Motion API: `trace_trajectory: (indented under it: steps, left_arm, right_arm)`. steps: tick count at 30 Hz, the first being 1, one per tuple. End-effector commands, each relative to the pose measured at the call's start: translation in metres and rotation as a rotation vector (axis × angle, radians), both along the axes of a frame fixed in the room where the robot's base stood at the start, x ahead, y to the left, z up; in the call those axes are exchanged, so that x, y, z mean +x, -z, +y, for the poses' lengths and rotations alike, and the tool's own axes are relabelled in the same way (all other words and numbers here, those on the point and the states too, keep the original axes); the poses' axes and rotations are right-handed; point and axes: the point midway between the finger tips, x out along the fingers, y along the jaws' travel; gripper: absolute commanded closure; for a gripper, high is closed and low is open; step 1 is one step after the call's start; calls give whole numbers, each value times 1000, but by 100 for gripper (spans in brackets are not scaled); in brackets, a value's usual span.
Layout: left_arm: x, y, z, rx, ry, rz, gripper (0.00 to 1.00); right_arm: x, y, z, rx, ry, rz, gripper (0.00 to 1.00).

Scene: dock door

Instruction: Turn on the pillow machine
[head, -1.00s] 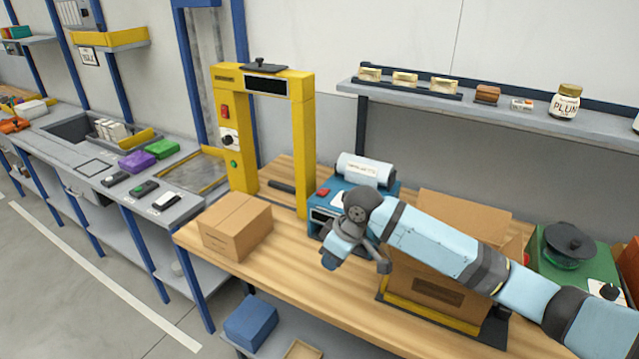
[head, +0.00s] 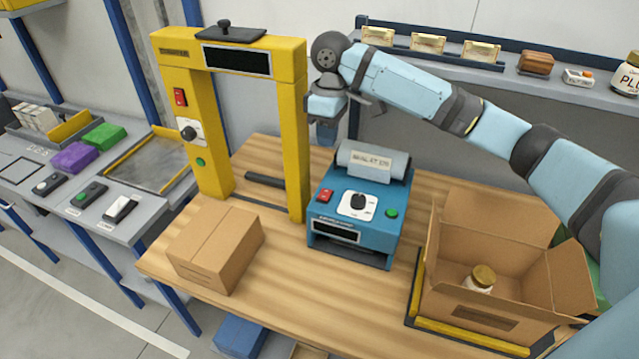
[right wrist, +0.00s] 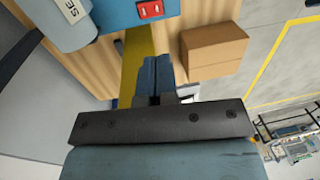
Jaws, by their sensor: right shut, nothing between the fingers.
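The blue machine (head: 355,232) stands on the wooden bench with a pale labelled film roll (head: 373,161) on top. My right gripper (head: 326,132) is shut and empty, pointing down above the machine's back left, beside the yellow arch. In the right wrist view its closed fingers (right wrist: 158,76) show, with the red switch (right wrist: 149,10) at the top edge. My left gripper is out of view.
A yellow arch (head: 297,140) with its own red switch and knob stands left of the machine. A closed carton (head: 215,248) sits front left. An open carton (head: 497,273) with a jar inside stands right. A shelf (head: 480,60) runs behind. Bare bench lies before the machine.

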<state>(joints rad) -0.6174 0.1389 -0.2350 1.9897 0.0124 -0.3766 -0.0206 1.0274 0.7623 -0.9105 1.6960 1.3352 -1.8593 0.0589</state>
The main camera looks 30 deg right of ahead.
Motion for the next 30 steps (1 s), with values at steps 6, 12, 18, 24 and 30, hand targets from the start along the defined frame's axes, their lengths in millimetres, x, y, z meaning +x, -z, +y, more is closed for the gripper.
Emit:
trace_trajectory:
  steps: [6, 12, 18, 24, 30]
  left_arm:
    - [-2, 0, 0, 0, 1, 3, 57]
    - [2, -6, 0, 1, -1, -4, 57]
    - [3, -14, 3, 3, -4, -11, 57]
    - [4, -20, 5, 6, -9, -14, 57]
    - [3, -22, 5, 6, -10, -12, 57]
  right_arm:
    - [0, 4, 1, 0, 0, 0, 100]
    - [-3, 32, 3, 0, 0, 3, 100]
    - [-7, 74, 7, 0, 1, 3, 100]
    - [-10, 112, 10, 0, 0, 1, 100]
    - [-11, 133, 12, 0, 0, -1, 100]
